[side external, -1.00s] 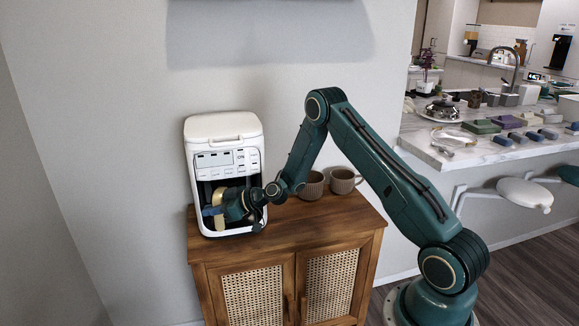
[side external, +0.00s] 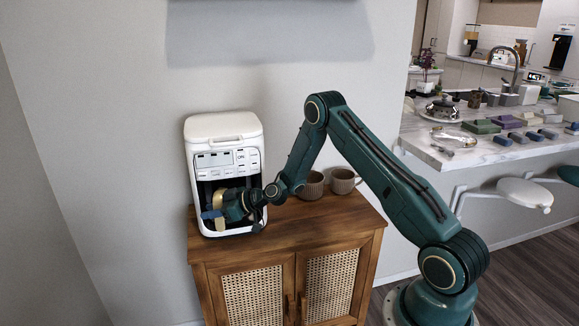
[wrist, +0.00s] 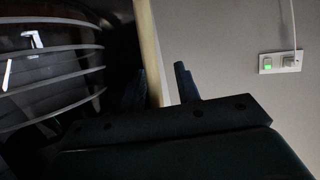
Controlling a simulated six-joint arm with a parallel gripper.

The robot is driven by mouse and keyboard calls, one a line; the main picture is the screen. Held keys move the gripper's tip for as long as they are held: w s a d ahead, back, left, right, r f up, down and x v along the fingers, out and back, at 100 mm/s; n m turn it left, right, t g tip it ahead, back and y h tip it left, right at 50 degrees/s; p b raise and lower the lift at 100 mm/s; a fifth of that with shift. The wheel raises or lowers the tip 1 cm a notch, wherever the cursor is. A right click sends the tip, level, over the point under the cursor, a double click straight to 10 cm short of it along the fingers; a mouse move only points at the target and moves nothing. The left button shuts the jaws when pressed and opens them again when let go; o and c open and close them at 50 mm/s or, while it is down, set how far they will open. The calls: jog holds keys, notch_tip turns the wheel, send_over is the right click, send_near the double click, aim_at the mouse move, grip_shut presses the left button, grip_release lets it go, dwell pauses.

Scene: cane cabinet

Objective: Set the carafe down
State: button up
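The white coffee machine (side external: 224,130) stands on the wooden cabinet against the wall. The carafe is in its open bay, mostly hidden in the side view by my gripper and the shadow. Its yellow handle (side external: 218,197) shows there. In the wrist view, the dark glass carafe (wrist: 50,65) with pale bands fills the left side, and its tan handle (wrist: 148,50) stands between my two fingers. My gripper (wrist: 160,88) is open around the handle, with a gap to the right finger (wrist: 186,82). A blue finger (side external: 210,214) shows beside the handle in the side view.
Two ribbed mugs, one at the bay's right (side external: 313,186) and one farther right (side external: 344,181), stand on the cabinet top (side external: 310,220). The front right of that top is clear. A wall socket (wrist: 280,62) shows in the wrist view.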

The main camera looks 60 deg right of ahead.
jog(key=shift+r, duration=0.1)
jog(key=shift+s+d+r, duration=0.15)
jog(key=shift+s+d, duration=0.05)
jog(key=shift+s, duration=0.1)
jog(key=v, duration=1.1)
jog(key=shift+s+r, duration=0.1)
dwell(0.3)
jog(key=s+a+r+n+g, duration=0.2)
jog(key=s+a+r+g, duration=0.4)
jog(key=s+a+r, duration=0.6)
jog(key=s+r+m+h, duration=0.2)
jog(key=s+r+m, duration=0.1)
jog(key=s, duration=0.7)
jog(key=s+a+r+m+g+h, duration=0.1)
jog(key=s+r+m+h, duration=0.2)
jog(key=s, duration=0.7)
notch_tip(320, 180, up, 3)
jog(key=shift+s+a+f+m, duration=0.15)
jog(key=shift+s+f+m, duration=0.1)
jog(key=shift+s+m, duration=0.1)
